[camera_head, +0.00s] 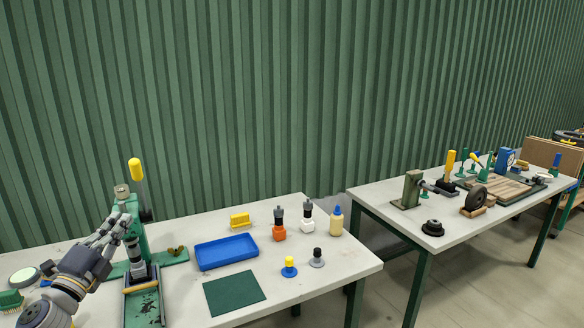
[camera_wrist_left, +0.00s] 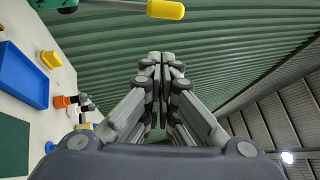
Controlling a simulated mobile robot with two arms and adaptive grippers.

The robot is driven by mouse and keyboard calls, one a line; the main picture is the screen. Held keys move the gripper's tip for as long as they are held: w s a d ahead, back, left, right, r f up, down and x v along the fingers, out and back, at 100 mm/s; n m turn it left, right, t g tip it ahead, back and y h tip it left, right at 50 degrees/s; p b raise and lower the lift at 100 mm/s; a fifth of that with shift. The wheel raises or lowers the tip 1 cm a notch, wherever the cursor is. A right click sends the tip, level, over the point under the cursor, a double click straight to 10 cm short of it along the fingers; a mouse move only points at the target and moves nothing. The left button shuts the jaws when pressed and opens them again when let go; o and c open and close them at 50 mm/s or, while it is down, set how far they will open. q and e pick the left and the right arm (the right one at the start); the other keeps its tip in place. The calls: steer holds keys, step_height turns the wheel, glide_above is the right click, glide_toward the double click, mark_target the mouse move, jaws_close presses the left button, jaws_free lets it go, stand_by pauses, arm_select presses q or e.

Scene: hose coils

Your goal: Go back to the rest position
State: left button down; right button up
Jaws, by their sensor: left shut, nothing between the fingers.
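My left gripper (camera_head: 124,222) is at the left of the head view, raised in front of a green bench press (camera_head: 143,240) with a yellow-tipped lever (camera_head: 135,170). It is shut and empty; its fingers also show together in the left wrist view (camera_wrist_left: 166,62). The yellow lever tip shows at the top of that view (camera_wrist_left: 165,9). In the head view the gripper overlaps the press, and I cannot tell whether they touch. My right gripper is not in view.
The near table (camera_head: 330,275) holds a blue tray (camera_head: 227,252), a green mat (camera_head: 234,293), a yellow block (camera_head: 240,219), an orange bottle (camera_head: 279,226), a white bottle (camera_head: 307,217) and small knobs. A second table (camera_head: 385,205) with tools stands right, past a gap. A green corrugated wall is behind.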

arm_select(q)
steer(key=s+d+f+n+g+y, duration=0.2)
steer(key=s+d+f+n+g, duration=0.25)
steer(key=f, duration=0.45)
steer(key=s+d+f+n+g+y, duration=0.1)
steer(key=s+d+f+n+g, duration=0.1)
steer(key=s+d+f+n, duration=0.45)
steer(key=s+d+f+n+g+y, duration=0.15)
steer(key=s+f+n+g, duration=0.35)
steer(key=f, duration=0.6)
steer(key=s+d+f+n+g+h, duration=0.1)
steer(key=s+d+f+g+h, duration=0.15)
steer(key=s+d, duration=0.55)
steer(key=s+d+f+n+g+h, duration=0.1)
steer(key=s+d+f+g, duration=0.35)
steer(key=s, duration=0.85)
step_height(320, 180, down, 25)
steer(key=s+a+f+g, duration=0.2)
steer(key=s+a+f, duration=0.1)
steer(key=s+f, duration=1.4)
steer(key=shift+s, duration=0.5)
